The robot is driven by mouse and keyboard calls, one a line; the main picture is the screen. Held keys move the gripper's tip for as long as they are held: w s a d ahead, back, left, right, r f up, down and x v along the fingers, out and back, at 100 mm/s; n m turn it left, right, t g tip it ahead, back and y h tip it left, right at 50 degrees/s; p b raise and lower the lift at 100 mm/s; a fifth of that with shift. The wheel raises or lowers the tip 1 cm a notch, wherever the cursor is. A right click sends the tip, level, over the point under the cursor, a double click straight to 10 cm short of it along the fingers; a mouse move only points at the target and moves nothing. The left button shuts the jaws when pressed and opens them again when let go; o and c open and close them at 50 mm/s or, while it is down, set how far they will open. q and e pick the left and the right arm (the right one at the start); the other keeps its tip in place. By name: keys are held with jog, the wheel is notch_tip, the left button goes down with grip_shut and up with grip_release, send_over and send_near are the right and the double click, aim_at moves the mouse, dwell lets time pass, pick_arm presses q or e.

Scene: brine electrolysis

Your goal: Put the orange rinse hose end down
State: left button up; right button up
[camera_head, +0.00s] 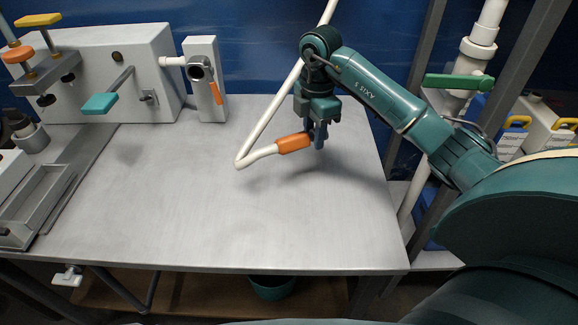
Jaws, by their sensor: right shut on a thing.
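The orange rinse hose end (293,143) is a short orange sleeve on a cream-white hose (258,155). My right gripper (318,138) points down and is shut on the hose end at its right side. The hose bends sharply at the left and rises behind my gripper to the top edge. My left gripper is not in view.
The grey metal table (200,215) is clear in the middle and front. At the back left stand a white box (110,55) with a teal-handled lever (100,103) and a panel with an orange-handled valve (217,92). A metal tray (40,205) is at the left. Pipes with a green handle (458,82) stand at the right.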

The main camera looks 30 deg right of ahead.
aim_at(310, 174)
jog(key=shift+w+f, duration=0.15)
jog(key=shift+f, duration=0.15)
pick_arm(q)
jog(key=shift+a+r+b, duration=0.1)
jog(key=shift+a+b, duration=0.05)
jog(key=shift+b, duration=0.3)
pick_arm(e)
notch_tip(310, 174, down, 9)
jog(key=shift+f, duration=0.15)
jog(key=shift+f, duration=0.2)
jog(key=o, duration=1)
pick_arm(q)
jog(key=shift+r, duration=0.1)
